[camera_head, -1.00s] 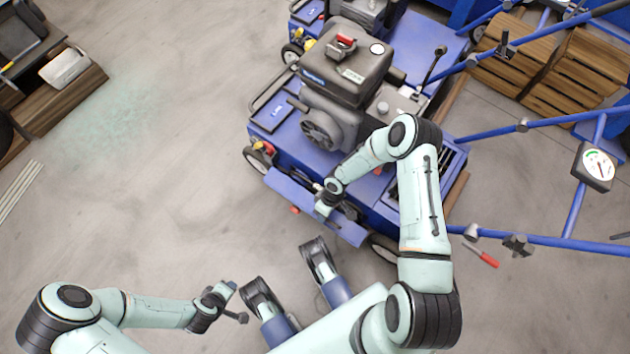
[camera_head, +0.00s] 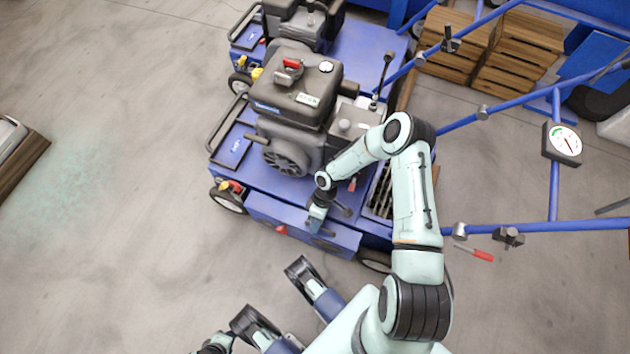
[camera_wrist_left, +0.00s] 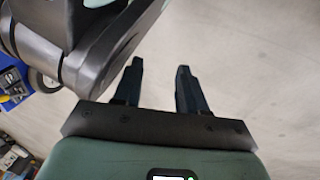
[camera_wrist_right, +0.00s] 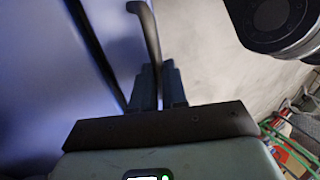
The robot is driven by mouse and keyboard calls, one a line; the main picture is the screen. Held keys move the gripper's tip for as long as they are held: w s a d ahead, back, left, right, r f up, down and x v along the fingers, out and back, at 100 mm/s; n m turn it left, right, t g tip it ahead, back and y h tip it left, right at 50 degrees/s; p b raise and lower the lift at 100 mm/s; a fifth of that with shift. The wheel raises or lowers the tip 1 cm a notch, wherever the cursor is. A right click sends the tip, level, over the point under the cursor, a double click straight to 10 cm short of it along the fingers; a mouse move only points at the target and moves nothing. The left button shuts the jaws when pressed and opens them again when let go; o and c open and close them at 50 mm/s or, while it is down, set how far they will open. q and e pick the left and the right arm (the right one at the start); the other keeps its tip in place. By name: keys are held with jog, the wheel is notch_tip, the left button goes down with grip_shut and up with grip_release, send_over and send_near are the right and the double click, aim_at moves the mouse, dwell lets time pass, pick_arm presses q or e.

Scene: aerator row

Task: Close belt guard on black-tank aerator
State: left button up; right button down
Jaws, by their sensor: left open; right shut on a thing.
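The black-tank aerator (camera_head: 300,92) stands near the middle of the head view, a blue deck with a dark engine and tank. Its belt guard, a long blue panel (camera_head: 275,222), runs along the near side of the deck and looks upright against it; any small gap cannot be seen. My right gripper (camera_head: 316,222) is at this panel, shut on a dark curved handle (camera_wrist_right: 148,35) beside a blue surface in the right wrist view. My left gripper (camera_wrist_left: 160,82) is open and empty over grey floor; the head view cuts it off at the bottom edge.
Another blue aerator (camera_head: 303,22) stands directly behind. Blue tube handles with a round gauge (camera_head: 563,143) reach across the right. A red-handled tool (camera_head: 482,256) and wooden crates (camera_head: 520,48) are at right.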

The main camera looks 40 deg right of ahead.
jog(key=shift+s+d+f, duration=0.15)
jog(key=shift+s+f, duration=0.15)
jog(key=shift+s, duration=0.15)
jog(key=c, duration=1.2)
grip_release()
jog(key=shift+o, duration=0.2)
jog(key=shift+w+r, duration=0.1)
jog(key=shift+w, duration=0.05)
pick_arm(q)
jog(key=w+d+r+t+p, duration=0.1)
jog(key=w+r+p, duration=0.2)
jog(key=r, duration=0.3)
jog(key=shift+w+d+t+p, duration=0.3)
jog(key=shift+w+p, duration=0.05)
pick_arm(e)
jog(key=v, duration=1.3)
jog(key=shift+w, duration=0.15)
pick_arm(q)
jog(key=shift+f, duration=0.1)
pick_arm(e)
jog(key=shift+r, duration=0.1)
